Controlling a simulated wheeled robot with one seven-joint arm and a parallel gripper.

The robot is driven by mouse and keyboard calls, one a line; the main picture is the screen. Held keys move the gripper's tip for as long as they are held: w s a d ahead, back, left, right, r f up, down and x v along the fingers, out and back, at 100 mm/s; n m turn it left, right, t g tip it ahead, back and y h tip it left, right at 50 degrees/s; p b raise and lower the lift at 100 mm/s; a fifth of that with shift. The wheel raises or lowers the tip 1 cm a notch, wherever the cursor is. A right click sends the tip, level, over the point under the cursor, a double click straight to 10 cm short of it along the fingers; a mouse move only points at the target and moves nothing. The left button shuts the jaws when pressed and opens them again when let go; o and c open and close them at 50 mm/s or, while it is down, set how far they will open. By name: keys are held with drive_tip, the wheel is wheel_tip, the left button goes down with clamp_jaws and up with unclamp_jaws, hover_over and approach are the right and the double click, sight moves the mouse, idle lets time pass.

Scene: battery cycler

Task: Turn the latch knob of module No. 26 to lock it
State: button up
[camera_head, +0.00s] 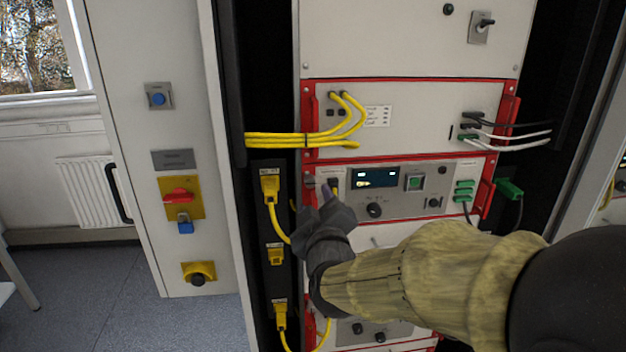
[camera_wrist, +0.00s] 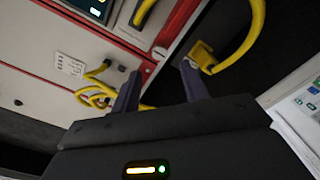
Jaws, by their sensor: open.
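In the head view a rack module with a lit display (camera_head: 374,177) sits between red rails. It has a dark round knob (camera_head: 374,210) below the display. No module number is legible, so I cannot tell which is No. 26. My gripper (camera_head: 326,192) is in front of this module's left edge and hides part of it. In the wrist view my gripper (camera_wrist: 158,85) has its two fingers spread, with nothing between them. Ahead of them is a small silvery round part (camera_wrist: 160,52) by the red rail (camera_wrist: 180,25); I cannot tell whether it is the latch knob.
Yellow cables (camera_head: 290,139) loop across the module above. A yellow plug (camera_head: 270,187) is in the dark strip left of my gripper; a yellow plug (camera_wrist: 200,52) shows close to the right finger in the wrist view. Green connectors (camera_head: 464,190) are at the module's right.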

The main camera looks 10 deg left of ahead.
sight(311, 184)
drive_tip(key=p+x, duration=0.3)
drive_tip(key=x, duration=0.4)
drive_tip(key=shift+w+a, duration=0.1)
drive_tip(key=shift+w, duration=0.3)
clamp_jaws()
drive_tip(key=shift+f, duration=0.1)
